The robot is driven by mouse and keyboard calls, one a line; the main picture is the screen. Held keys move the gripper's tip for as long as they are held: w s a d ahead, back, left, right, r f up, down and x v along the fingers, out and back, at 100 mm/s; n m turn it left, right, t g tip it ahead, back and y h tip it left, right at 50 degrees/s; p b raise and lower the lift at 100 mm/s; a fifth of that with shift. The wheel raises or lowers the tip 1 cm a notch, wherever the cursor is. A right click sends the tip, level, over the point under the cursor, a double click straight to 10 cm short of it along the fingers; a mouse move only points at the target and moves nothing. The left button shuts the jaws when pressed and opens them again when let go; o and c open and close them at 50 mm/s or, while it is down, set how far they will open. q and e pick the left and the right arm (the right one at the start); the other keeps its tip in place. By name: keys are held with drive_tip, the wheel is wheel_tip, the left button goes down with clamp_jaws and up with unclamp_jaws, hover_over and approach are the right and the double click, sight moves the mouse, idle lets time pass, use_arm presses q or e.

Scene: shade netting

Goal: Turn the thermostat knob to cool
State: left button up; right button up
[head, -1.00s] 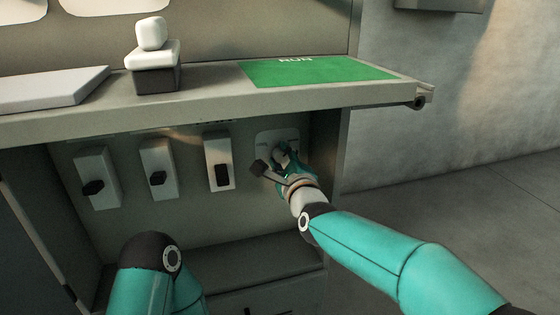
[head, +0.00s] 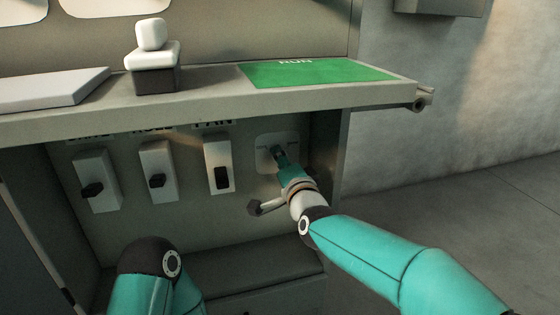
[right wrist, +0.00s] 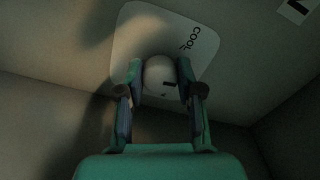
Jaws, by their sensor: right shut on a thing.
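The thermostat knob (right wrist: 160,76) is a round pale knob with a dark mark on its lower right side, on a white rounded plate (right wrist: 135,30). The word COOL is printed on the plate to the right of the knob in the right wrist view. In the head view the plate (head: 265,140) is at the right end of the panel, and my gripper hides the knob. My right gripper (head: 279,155) is shut on the knob, one finger on each side; it also shows in the right wrist view (right wrist: 160,72). My left arm is at the bottom, its gripper out of view.
Several switches, such as the one under FAN (head: 218,160), are left of the plate. A shelf (head: 210,95) with a green RUN mat (head: 310,73) and a black-and-white stacked object (head: 152,60) juts out above. A ledge (head: 245,265) lies below.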

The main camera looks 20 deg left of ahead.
drive_tip(key=n, duration=0.3)
drive_tip(key=n+p, duration=0.1)
drive_tip(key=n, duration=0.3)
drive_tip(key=f+n+p, duration=0.1)
drive_tip(key=n, duration=0.2)
drive_tip(key=shift+n, duration=0.3)
idle(0.4)
drive_tip(key=o, duration=1.1)
drive_tip(key=shift+c, duration=0.2)
drive_tip(key=shift+o, duration=0.5)
drive_tip(key=shift+r+p, duration=0.25)
drive_tip(key=shift+p, duration=0.05)
drive_tip(key=shift+s+d+r, duration=0.1)
drive_tip(key=v, duration=1.1)
drive_tip(key=shift+s+d, duration=0.25)
